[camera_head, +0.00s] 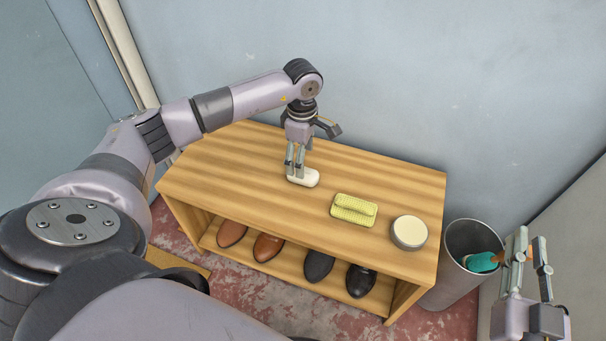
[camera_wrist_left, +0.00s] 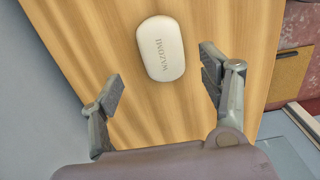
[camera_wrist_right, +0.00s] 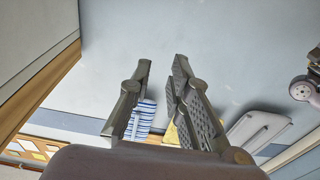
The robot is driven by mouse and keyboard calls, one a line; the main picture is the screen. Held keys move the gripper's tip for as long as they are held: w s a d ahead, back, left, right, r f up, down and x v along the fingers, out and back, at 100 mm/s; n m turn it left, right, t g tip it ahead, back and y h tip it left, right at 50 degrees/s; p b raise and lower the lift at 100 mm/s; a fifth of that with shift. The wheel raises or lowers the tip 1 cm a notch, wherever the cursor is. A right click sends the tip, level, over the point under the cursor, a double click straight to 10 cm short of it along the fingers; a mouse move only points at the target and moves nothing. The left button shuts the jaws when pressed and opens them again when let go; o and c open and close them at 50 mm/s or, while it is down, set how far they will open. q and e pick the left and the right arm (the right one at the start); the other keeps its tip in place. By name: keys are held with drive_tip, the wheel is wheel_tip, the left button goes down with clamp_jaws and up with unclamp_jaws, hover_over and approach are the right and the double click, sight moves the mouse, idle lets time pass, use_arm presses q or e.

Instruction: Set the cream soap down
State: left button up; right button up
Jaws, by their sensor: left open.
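The cream soap (camera_head: 304,178) lies flat on the wooden bench top, left of the yellow-green brush-like item. In the left wrist view the soap (camera_wrist_left: 161,48) is a rounded cream bar with lettering, lying ahead of the fingers. My left gripper (camera_head: 295,172) is just above the bench at the soap; in the left wrist view its fingers (camera_wrist_left: 160,90) are spread wide with nothing between them. My right gripper (camera_head: 530,248) is at the far right, raised near the bin. In the right wrist view its fingers (camera_wrist_right: 160,75) are apart and empty.
The wooden bench (camera_head: 250,160) also carries a yellow-green item (camera_head: 353,209) and a round pale tin (camera_head: 409,232). Several shoes (camera_head: 268,246) stand on its lower shelf. A grey bin (camera_head: 462,265) with a teal item (camera_head: 481,262) stands to the right. The bench's left top is clear.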

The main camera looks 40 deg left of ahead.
sight(311, 177)
use_arm(q)
drive_tip(key=f+b, duration=0.1)
drive_tip(key=f, duration=0.1)
drive_tip(key=f+b, duration=0.1)
drive_tip(key=f, duration=0.2)
drive_tip(key=shift+s+d+f, duration=0.1)
drive_tip(key=shift+s+d, duration=0.05)
drive_tip(key=shift+d, duration=0.05)
drive_tip(key=shift+f, duration=0.15)
use_arm(e)
wheel_tip(311, 177, up, 8)
drive_tip(key=s+t+y, duration=0.1)
drive_tip(key=s+t, duration=0.1)
drive_tip(key=t, duration=0.3)
drive_tip(key=shift+s+a+r+y, duration=0.2)
drive_tip(key=shift+s+r+y, duration=0.05)
drive_tip(key=shift+s+y, duration=0.15)
use_arm(q)
drive_tip(key=shift+c, duration=0.4)
drive_tip(key=c, duration=1.3)
use_arm(e)
drive_tip(key=shift+w, duration=0.1)
